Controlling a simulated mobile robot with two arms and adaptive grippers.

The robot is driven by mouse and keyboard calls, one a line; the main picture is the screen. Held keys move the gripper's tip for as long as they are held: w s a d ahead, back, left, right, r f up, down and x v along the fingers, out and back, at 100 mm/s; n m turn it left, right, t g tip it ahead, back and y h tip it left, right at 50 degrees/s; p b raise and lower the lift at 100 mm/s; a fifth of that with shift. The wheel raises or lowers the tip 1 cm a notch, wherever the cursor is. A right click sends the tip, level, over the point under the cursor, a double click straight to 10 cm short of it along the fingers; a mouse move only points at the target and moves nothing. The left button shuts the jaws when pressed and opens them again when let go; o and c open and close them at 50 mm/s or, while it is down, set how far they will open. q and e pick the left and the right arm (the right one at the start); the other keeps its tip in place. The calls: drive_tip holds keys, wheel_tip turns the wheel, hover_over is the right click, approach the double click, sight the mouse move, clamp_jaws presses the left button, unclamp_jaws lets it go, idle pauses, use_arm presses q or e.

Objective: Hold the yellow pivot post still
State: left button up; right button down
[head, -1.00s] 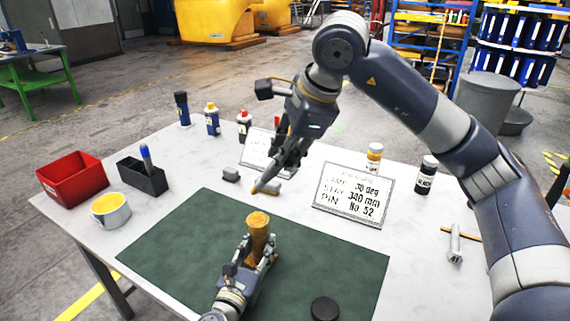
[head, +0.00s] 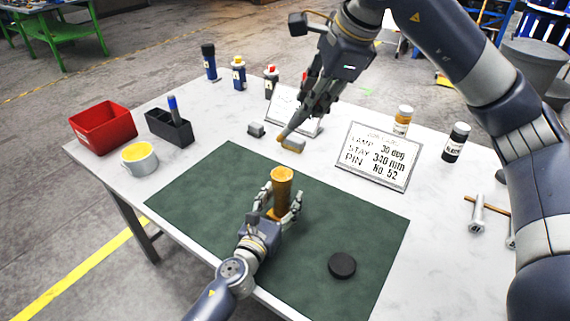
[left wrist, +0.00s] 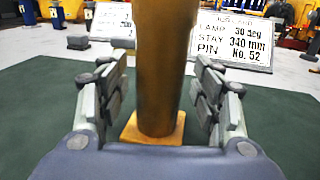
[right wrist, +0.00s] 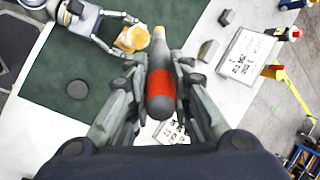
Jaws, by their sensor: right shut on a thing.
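The yellow pivot post (head: 282,184) stands upright on a square yellow base on the green mat. In the left wrist view the post (left wrist: 160,70) rises between my left fingers, its top cut off. My left gripper (left wrist: 163,95) is open around the post, with a gap showing on both sides. It also shows low in the head view (head: 281,207). My right gripper (head: 312,108) is above the mat's far edge, shut on a dark grey tool (right wrist: 160,75) with a red band and a tan tip. The right wrist view also shows the post's top (right wrist: 132,38).
A sign (head: 375,155) reads 30 deg, 340 mm, No. 52. A black puck (head: 342,265) lies on the mat (head: 215,195). A red bin (head: 103,128), a yellow-filled cup (head: 139,158) and bottles stand around the mat.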

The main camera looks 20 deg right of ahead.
use_arm(q)
drive_tip(key=shift+s+a+f, duration=0.1)
drive_tip(key=shift+s+a, duration=0.2)
drive_tip(key=shift+a, duration=0.1)
drive_tip(key=v, duration=1.1)
drive_tip(key=shift+s, duration=0.1)
